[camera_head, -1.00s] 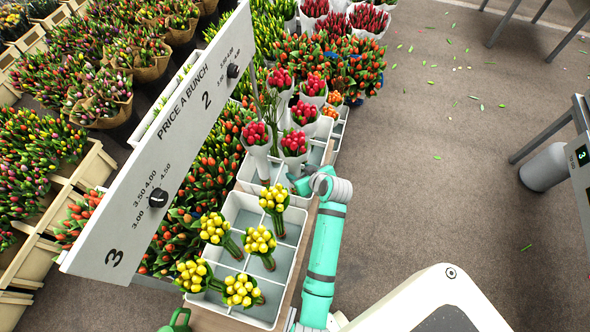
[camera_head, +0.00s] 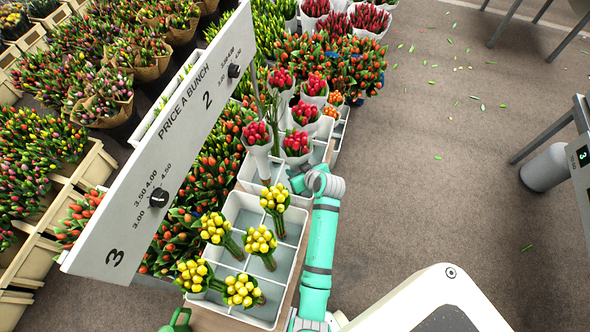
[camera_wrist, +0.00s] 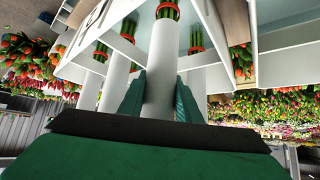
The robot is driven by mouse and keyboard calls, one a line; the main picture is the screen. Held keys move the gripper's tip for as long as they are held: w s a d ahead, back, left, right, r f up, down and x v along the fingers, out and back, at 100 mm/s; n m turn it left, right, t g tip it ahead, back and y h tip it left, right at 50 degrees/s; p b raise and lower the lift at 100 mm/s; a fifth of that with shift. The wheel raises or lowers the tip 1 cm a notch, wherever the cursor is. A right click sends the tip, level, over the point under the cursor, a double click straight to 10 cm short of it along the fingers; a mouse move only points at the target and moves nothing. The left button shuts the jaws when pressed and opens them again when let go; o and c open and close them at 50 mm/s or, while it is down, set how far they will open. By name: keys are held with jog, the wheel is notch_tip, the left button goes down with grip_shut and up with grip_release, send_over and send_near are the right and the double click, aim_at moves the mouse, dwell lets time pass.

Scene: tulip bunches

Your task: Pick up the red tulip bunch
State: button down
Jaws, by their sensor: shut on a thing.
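Red tulip bunches in white paper stand in the far crate (camera_head: 247,172), including a front-left one (camera_head: 257,135), a front-right one (camera_head: 297,144) and others behind (camera_head: 305,114). My gripper (camera_head: 297,183) is low at the crate's right side, just below the front-right bunch. In the wrist view its two green fingers (camera_wrist: 160,98) are shut on the white wrap (camera_wrist: 160,70) of a red tulip bunch, one finger on each side. Banded green stems show at the top of that wrap. The held bunch's blooms are out of the wrist view.
A nearer white crate (camera_head: 287,262) holds several yellow tulip bunches (camera_head: 258,240). A long price board (camera_head: 165,150) slants over the flowers at left. Other wrapped bunches stand close beside my fingers. The floor (camera_head: 440,190) at right is largely open, with scattered leaves.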

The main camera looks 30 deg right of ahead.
aim_at(298, 138)
notch_tip(298, 138, up, 9)
jog(key=shift+w+a+f, duration=0.1)
jog(key=shift+w+a, duration=0.05)
jog(key=shift+r, duration=0.65)
jog(key=shift+r, duration=5.05)
